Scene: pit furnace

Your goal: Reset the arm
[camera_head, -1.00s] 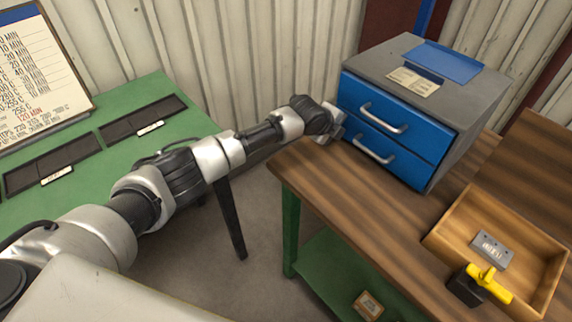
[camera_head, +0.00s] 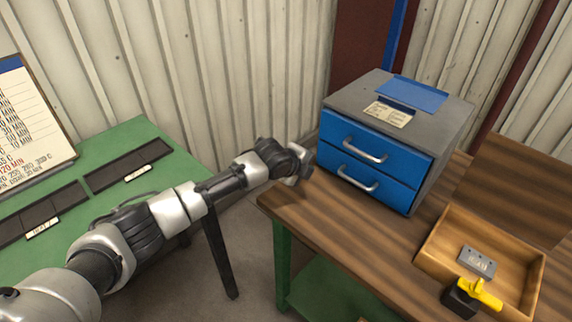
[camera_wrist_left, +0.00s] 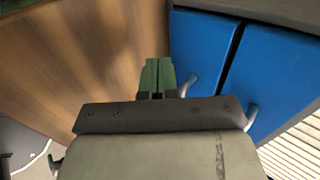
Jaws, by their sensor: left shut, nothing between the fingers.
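My left arm comes in from the left in the head view and reaches across the gap between the two tables. My left gripper (camera_head: 306,166) is at the far left corner of the wooden-topped table, just left of the blue drawers. In the left wrist view the gripper (camera_wrist_left: 157,70) is shut, its green-looking fingertips together with nothing between them. It points along the wooden top, close to the drawer handles; whether it touches one cannot be told. My right gripper is in neither view.
The drawer cabinet (camera_head: 440,150) stands on the wooden table (camera_head: 310,210), both drawers closed. A wooden tray (camera_head: 432,262) holds a grey block (camera_head: 478,261). A black and yellow item (camera_head: 470,295) is by its front edge. A green table (camera_head: 125,145) with black panels and a chart (camera_head: 30,120) is left.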

